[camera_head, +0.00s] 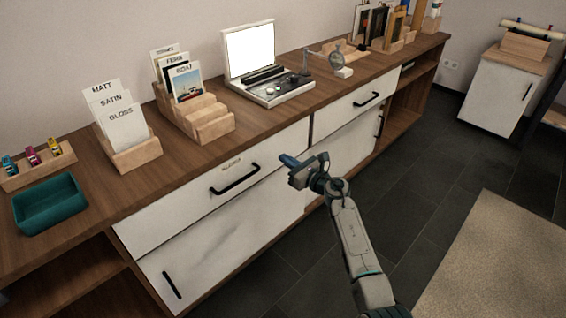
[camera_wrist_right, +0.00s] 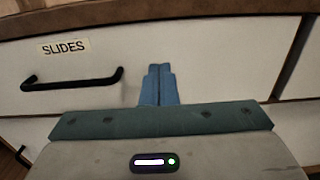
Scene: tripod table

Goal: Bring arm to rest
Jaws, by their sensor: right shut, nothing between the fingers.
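My right gripper (camera_head: 287,160) is in front of the long wooden sideboard, near the white drawer with the black bar handle (camera_head: 235,180). In the right wrist view its blue fingers (camera_wrist_right: 158,86) are together with nothing between them. They point at the drawer front, to the right of the handle (camera_wrist_right: 72,80) and apart from it. The drawer (camera_wrist_right: 200,60) carries a label reading SLIDES (camera_wrist_right: 63,46) and looks closed. My left gripper is not in view.
On the sideboard top (camera_head: 95,190) stand a teal tray (camera_head: 48,205), a card holder with MATT, SATIN and GLOSS cards (camera_head: 122,125), a wooden card rack (camera_head: 205,120) and a lit light box (camera_head: 250,52). Dark floor (camera_head: 410,190) is open to the right, beside a beige rug (camera_head: 495,260).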

